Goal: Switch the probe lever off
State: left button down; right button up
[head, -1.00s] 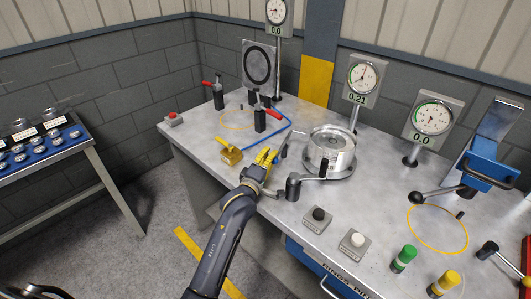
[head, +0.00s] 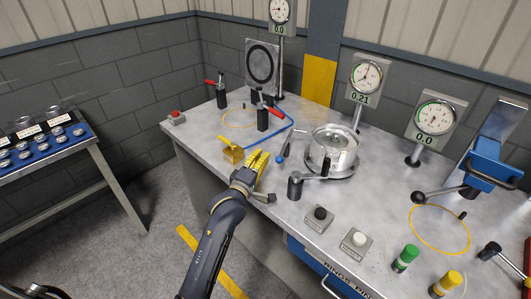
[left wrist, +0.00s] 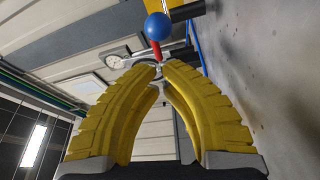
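The lever that I take for the probe lever ends in a blue ball knob (head: 280,159), left of the round metal fixture (head: 332,165). The knob also shows large at the top of the left wrist view (left wrist: 157,27). I cannot tell its on or off setting. My left gripper (head: 257,161) has yellow ribbed fingers and is just left of the knob, apart from it. In the left wrist view the fingertips (left wrist: 161,68) nearly meet, with nothing between them. My right gripper is not in view.
Red-handled clamps (head: 263,120) stand behind. A dark handle (head: 295,187), a black button (head: 319,214) and a white button (head: 359,239) are to the right. A blue cable (head: 268,143) lies on the bench.

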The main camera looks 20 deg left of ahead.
pick_arm(q)
jog(key=s, duration=0.2)
jog(key=s+d, duration=0.1)
jog(key=s, duration=0.3)
jog(key=shift+d+f, duration=0.2)
jog(key=shift+d, duration=0.2)
jog(key=shift+s, duration=0.1)
